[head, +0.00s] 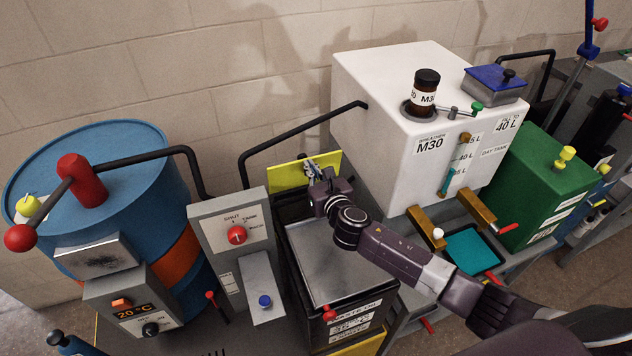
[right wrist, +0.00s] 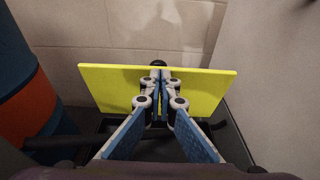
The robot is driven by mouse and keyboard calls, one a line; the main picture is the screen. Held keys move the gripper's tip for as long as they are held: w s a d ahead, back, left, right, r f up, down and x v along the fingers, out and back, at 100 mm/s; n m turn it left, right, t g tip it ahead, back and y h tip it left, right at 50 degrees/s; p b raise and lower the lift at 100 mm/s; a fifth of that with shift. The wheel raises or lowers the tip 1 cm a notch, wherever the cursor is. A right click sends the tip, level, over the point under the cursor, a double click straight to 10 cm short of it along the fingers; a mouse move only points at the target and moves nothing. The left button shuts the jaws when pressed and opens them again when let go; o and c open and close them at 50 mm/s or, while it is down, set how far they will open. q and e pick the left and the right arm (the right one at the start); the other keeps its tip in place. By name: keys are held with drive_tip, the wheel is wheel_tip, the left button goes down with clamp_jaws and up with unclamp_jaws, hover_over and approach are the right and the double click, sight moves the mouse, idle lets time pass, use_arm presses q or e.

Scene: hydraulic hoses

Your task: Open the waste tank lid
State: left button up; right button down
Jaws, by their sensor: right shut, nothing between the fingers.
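The waste tank is a dark box (head: 287,268) with white labels low on its front, between the grey control box and the white tank. Its yellow lid (head: 273,177) stands raised, roughly upright, at the back of the box by the wall. The lid also shows in the right wrist view (right wrist: 110,88), with a dark knob (right wrist: 158,63) at its top edge. My right gripper (head: 312,165) is shut and empty in front of the lid's face. I cannot tell whether its fingertips (right wrist: 160,76) touch the lid. My left gripper is not in view.
A blue drum (head: 130,190) with a red-knobbed lever and a grey control box (head: 222,240) stand left. A white tank (head: 385,130) with a bottle on top stands right, then a green tank (head: 540,185). A black pipe (head: 300,130) arches behind the box.

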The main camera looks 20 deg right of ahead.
drive_tip(key=shift+w+r+p, duration=0.2)
drive_tip(key=shift+w, duration=0.55)
drive_tip(key=shift+w+r+p, duration=0.15)
drive_tip(key=shift+w+p, duration=0.05)
drive_tip(key=shift+w, duration=0.5)
